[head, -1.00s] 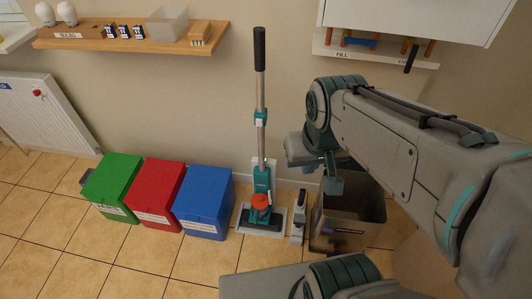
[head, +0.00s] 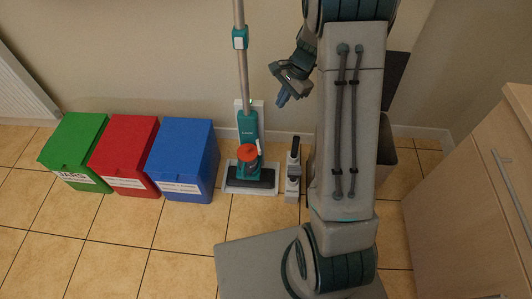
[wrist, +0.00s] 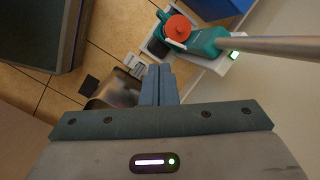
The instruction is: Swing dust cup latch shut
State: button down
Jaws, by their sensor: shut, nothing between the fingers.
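A teal stick vacuum (head: 248,130) stands upright against the wall, its grey pole rising out of the top of the head view. Its round orange-red dust cup (head: 248,156) sits low at the front. A small pale part (head: 258,147) shows at the cup's right side; I cannot tell whether it is the latch or how it stands. My gripper (head: 283,98) is shut and empty, above and right of the cup, apart from the vacuum. In the wrist view the closed fingers (wrist: 158,86) show below the orange cup (wrist: 177,27), with a gap between them.
Green (head: 77,150), red (head: 124,155) and blue (head: 183,160) lidded bins stand left of the vacuum. A small grey stand (head: 293,170) is right of its base. A dark bin (head: 387,165) is partly hidden by my arm. A wooden cabinet (head: 480,190) stands at right.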

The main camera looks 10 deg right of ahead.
jog(key=w+d+f+m+b, duration=0.2)
jog(key=w+f+m+b, duration=0.15)
jog(key=f, duration=0.75)
jog(key=w+d+f+m+b, duration=0.2)
jog(key=f+b, duration=0.2)
jog(key=f, duration=0.8)
jog(key=a+f+b, duration=0.5)
jog(key=a+f, duration=0.2)
jog(key=f, duration=0.1)
jog(key=shift+f+y, duration=0.25)
jog(key=shift+y, duration=0.05)
jog(key=shift+a, duration=0.15)
jog(key=shift+s+a+m+t+p, duration=0.15)
jog(key=shift+a+m+t+p, duration=0.25)
jog(key=shift+m, duration=0.45)
jog(key=shift+s+a+m+t+p, duration=0.1)
jog(key=shift+a+m+t+p, duration=0.1)
jog(key=shift+a+m+p, duration=0.45)
jog(key=shift+w+d, duration=0.1)
jog(key=shift+d, duration=0.05)
